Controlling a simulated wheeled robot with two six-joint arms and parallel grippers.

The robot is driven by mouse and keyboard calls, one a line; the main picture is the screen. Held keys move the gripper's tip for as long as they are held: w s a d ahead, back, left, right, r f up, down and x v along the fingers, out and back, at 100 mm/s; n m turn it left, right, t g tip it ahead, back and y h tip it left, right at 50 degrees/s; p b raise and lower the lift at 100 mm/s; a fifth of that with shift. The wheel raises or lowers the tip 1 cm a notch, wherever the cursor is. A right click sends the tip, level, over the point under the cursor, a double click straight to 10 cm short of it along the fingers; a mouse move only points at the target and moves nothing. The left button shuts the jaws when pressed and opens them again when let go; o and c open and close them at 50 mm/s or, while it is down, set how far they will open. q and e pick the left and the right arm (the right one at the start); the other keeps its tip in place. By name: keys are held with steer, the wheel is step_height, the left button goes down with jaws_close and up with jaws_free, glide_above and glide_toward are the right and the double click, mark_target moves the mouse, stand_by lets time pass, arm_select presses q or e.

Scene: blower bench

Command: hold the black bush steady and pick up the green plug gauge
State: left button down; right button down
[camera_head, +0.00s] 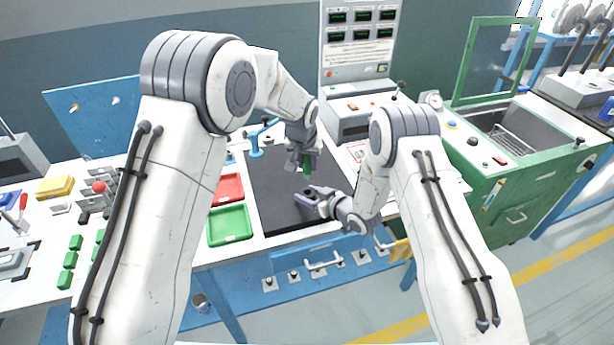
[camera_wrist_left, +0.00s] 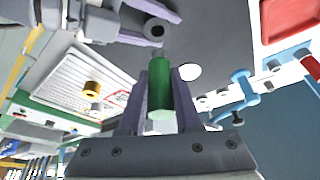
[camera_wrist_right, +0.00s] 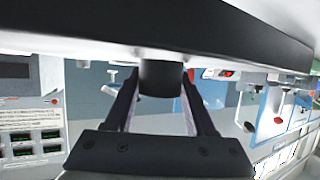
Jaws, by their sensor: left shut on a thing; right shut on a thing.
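The green plug gauge (camera_wrist_left: 160,85) is upright between the fingers of my left gripper (camera_wrist_left: 160,75), which is shut on it. In the head view my left gripper (camera_head: 304,163) holds the green gauge (camera_head: 307,166) above the black mat (camera_head: 275,190). The black bush (camera_wrist_right: 160,76) sits against the mat, between the fingers of my right gripper (camera_wrist_right: 159,80), which is shut on it. In the left wrist view the bush (camera_wrist_left: 156,29) shows its open bore, just beyond the gauge's tip. In the head view my right gripper (camera_head: 312,197) partly hides the bush.
A red tray (camera_head: 228,188) and a green tray (camera_head: 230,225) lie left of the mat. A blue clamp-like fixture (camera_head: 256,143) stands behind it. A grey instrument box (camera_head: 350,115) is at the back. The mat around the bush looks clear.

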arm_select(q)
steer(key=shift+r, duration=1.1)
arm_select(e)
steer(key=shift+c, duration=0.8)
jaws_free()
